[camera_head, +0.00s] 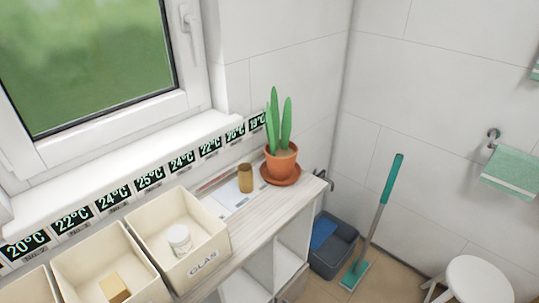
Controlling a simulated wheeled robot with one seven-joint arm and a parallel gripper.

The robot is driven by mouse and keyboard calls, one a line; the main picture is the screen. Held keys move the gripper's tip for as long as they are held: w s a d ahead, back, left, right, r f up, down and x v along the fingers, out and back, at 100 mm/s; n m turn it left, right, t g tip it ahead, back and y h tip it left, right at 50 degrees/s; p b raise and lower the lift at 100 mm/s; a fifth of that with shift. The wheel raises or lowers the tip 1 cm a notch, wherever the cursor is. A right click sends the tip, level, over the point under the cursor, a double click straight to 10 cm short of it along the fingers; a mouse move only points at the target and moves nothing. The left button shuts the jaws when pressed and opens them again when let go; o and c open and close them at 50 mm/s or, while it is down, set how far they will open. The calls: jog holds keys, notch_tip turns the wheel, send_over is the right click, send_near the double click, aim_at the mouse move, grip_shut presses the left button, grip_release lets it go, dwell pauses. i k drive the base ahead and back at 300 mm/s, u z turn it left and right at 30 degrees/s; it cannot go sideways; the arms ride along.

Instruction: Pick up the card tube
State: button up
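A small brown cylinder (246,178), which looks like the card tube, stands upright near the right end of the wooden-topped shelf (262,210). It stands on or beside a pale sheet (232,199), just left of a potted plant. A gap separates it from the plant's saucer. My gripper is not in view.
The potted plant (281,160) is close to the cylinder's right. Open cream boxes stand to the left; the one marked GLAS (204,264) holds a white jar (179,239), another holds a tan block (114,288). A window sill (130,165) runs behind. A grey bin (333,254), broom (377,222) and white stool (473,281) are at right.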

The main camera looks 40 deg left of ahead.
aim_at(245, 170)
jog(key=u, duration=0.7)
jog(key=i, duration=0.95)
jog(key=u, duration=1.45)
jog(key=i, duration=0.4)
jog(key=u, duration=0.4)
